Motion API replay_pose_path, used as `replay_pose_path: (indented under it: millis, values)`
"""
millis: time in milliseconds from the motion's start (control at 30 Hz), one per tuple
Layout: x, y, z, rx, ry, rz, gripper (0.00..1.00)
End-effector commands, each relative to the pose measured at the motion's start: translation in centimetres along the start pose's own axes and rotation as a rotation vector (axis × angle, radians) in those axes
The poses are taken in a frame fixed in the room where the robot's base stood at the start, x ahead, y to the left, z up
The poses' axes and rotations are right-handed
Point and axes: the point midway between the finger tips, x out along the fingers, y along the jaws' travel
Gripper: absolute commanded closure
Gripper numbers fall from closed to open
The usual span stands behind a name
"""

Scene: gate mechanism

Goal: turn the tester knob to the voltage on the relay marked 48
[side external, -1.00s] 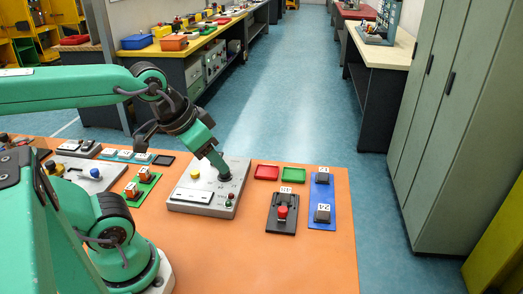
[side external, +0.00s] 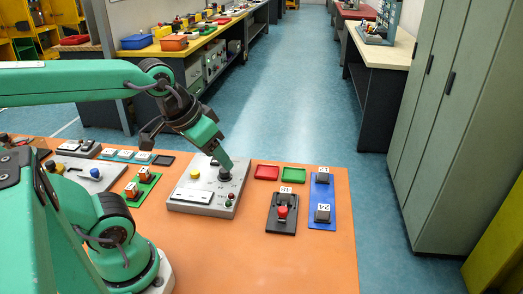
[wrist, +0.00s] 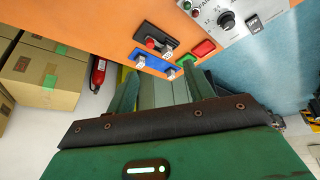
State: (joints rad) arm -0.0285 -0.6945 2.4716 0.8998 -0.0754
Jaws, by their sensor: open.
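The tester (side external: 190,208) is a light grey box on the orange bench. Its dark round knob (side external: 224,175) sits on its top face and also shows with a pale pointer mark in the wrist view (wrist: 227,19). Two dark relays (side external: 322,213) with white number labels stand on a blue plate. Two orange relays (side external: 131,190) stand on a green plate. I cannot surely read 48 on any label.
A black base with a red button (side external: 282,211) and a white label stands right of the tester. Red (side external: 267,172) and green (side external: 293,174) trays lie behind it. The bench's front right is clear.

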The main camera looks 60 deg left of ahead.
Motion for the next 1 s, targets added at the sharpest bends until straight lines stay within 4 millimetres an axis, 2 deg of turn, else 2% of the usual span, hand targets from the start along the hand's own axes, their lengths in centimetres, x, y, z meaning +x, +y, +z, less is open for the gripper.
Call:
replay_pose_path:
  millis: [467, 700, 1000]
  values:
    - [4.2, -4.6, -4.5, -0.586, -0.138, -0.108, 0.48]
    - [7.2, -7.9, -6.1, -0.909, -0.198, -0.184, 0.48]
    - [11.6, -12.8, -7.0, -1.313, -0.258, -0.295, 0.48]
